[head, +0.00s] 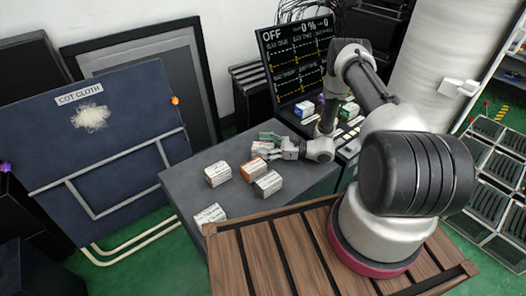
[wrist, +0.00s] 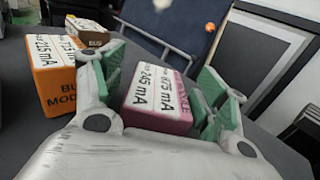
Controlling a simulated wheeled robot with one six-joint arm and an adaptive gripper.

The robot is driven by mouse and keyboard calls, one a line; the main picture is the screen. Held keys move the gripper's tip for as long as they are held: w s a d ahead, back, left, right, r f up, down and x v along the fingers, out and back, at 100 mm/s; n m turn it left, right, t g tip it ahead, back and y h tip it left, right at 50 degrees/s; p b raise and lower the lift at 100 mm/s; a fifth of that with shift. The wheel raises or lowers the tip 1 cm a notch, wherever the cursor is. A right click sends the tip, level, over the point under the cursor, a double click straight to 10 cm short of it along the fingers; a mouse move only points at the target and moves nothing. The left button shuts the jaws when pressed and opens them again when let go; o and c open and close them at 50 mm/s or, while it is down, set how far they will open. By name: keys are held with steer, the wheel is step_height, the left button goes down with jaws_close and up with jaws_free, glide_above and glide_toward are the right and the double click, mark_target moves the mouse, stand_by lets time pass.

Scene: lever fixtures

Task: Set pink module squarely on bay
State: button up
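The pink module (wrist: 157,100), a block with a white label on top, stands between my gripper's green-padded fingers in the wrist view. In the head view the pink module (head: 262,149) is small and partly covered by the fingers. My gripper (head: 268,146) is low over the grey table, and it also shows in the wrist view (wrist: 160,85). Its fingers are apart, one on each side of the pink module. A narrow gap seems to show at the left finger; contact at the right one is unclear. The bay (head: 346,139) seems to be the slotted panel below the display, partly behind my arm.
An orange module (wrist: 58,85) stands close left of my gripper, with a brown module (wrist: 88,32) behind it. Several white-labelled modules, one at the front edge (head: 210,215), share the grey table (head: 190,188). Blue (head: 304,108) and green (head: 349,110) modules stand by the display (head: 295,60).

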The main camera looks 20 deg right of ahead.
mark_target(262, 145)
steer(key=c, duration=1.1)
step_height(262, 145, up, 10)
steer(key=shift+f, duration=0.1)
steer(key=shift+w+r, duration=0.15)
steer(key=shift+r, duration=0.05)
steer(key=w+d+r+m+t+h, duration=0.2)
steer(key=d+r+m+t+h, duration=0.7)
steer(key=d+t, duration=0.1)
steer(key=r, duration=0.4)
steer(key=w+a+r+h, duration=0.1)
steer(key=r, duration=0.4)
steer(key=r+m+h, duration=0.1)
steer(key=r, duration=0.3)
steer(key=shift+w+a+r, duration=0.2)
steer(key=shift+r, duration=0.05)
